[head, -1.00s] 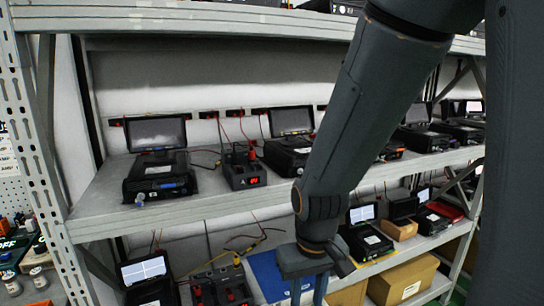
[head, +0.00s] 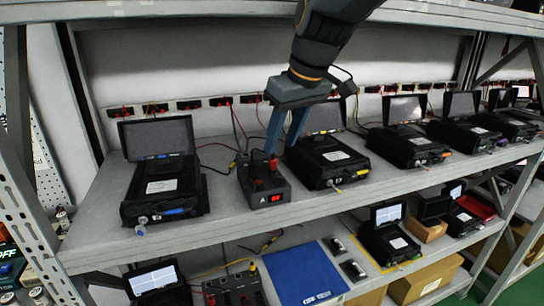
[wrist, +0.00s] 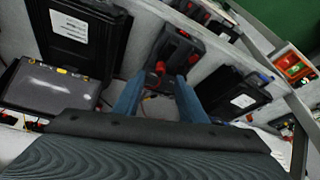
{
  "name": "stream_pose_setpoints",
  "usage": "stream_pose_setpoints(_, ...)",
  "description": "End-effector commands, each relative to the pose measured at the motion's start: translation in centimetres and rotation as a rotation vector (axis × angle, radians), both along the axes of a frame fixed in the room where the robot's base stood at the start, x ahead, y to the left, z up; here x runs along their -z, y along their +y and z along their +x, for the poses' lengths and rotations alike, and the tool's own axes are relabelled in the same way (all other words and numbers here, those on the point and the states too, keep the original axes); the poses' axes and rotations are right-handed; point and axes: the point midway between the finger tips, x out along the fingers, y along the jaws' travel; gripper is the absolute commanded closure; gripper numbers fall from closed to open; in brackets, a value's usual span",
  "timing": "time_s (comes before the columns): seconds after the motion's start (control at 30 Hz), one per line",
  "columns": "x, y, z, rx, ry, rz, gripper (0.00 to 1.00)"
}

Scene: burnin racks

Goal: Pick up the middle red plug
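A dark supply box (head: 266,192) with a lit red display stands on the middle shelf and carries red plugs. One red plug (head: 273,164) shows just below my fingertips; which plug is the middle one I cannot tell. My gripper (head: 281,150) is open above the back of the box, its two blue fingers pointing down. In the wrist view the box (wrist: 178,48) lies ahead of my gripper (wrist: 157,80). A red plug (wrist: 160,67) appears between the fingers, with no visible contact. Part of the box's back is hidden by the fingers.
A laptop-like case (head: 163,188) stands left of the box and another case (head: 331,163) close on its right. Thin red and black wires run to sockets (head: 222,101) on the back wall. A blue panel (head: 305,272) lies on the lower shelf.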

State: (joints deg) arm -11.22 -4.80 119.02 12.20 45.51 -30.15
Motion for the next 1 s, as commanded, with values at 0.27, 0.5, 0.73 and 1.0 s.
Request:
stream_pose_setpoints(0.27, 2.5, 0.5, 0.7, 0.001, 0.004, -0.001, 0.62)
stream_pose_setpoints(0.5, 5.4, 1.2, 1.4, 0.001, 0.005, -0.002, 0.62)
stream_pose_setpoints(0.73, 7.0, 1.5, 2.0, 0.002, 0.002, 0.0, 0.62)
stream_pose_setpoints(1.0, 7.0, 1.5, 2.0, 0.002, 0.001, -0.001, 0.72)
